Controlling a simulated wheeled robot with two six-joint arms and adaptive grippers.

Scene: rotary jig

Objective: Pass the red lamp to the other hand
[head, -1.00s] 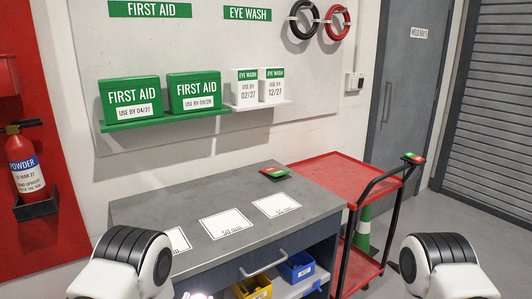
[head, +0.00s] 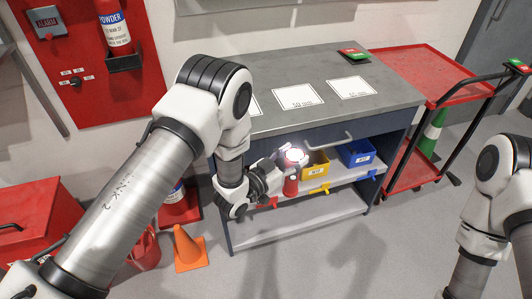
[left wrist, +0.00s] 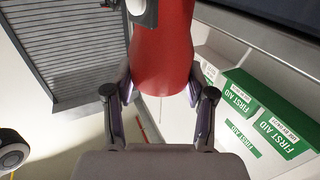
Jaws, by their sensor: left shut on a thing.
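The red lamp (head: 291,184) has a red body and a bright, glowing head. My left gripper (head: 272,180) is shut on it, in front of the grey workbench's lower shelves. In the left wrist view the lamp's red body (left wrist: 162,50) stands between the two fingers of the left gripper (left wrist: 160,92), and its far end is cut off by the top edge. My right arm shows at the right edge of the head view, well apart from the lamp. Its gripper is out of the picture.
The grey workbench (head: 275,88) carries white marked cards. Yellow (head: 316,166) and blue (head: 356,152) bins sit on its shelf. A red trolley (head: 425,70) stands to the right. An orange cone (head: 187,250) stands on the floor at left. The floor between my arms looks clear.

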